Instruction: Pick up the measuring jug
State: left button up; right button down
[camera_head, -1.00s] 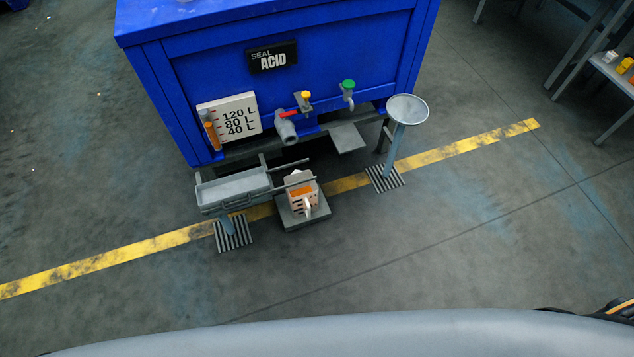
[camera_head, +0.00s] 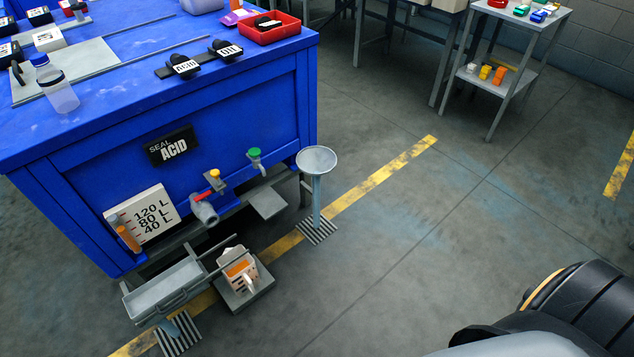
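A small white jug-like vessel (camera_head: 239,273) with orange and dark markings and a handle at the front stands on a low grey block on the floor, in front of the blue tank. It looks like the measuring jug. Its inside is too small to make out clearly. Neither of my grippers is in view. Only parts of my own body show at the lower right, well apart from the vessel.
Left of the jug is a grey tray (camera_head: 166,290) on a stand; right of it is a round funnel stand (camera_head: 317,160). A shelf (camera_head: 500,75) stands far right. Floor in front is clear.

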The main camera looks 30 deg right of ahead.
aim_at(243, 275)
jog(key=i+l, duration=0.35)
jog(key=l, duration=0.15)
jog(key=i+l, duration=0.35)
jog(key=l, duration=0.1)
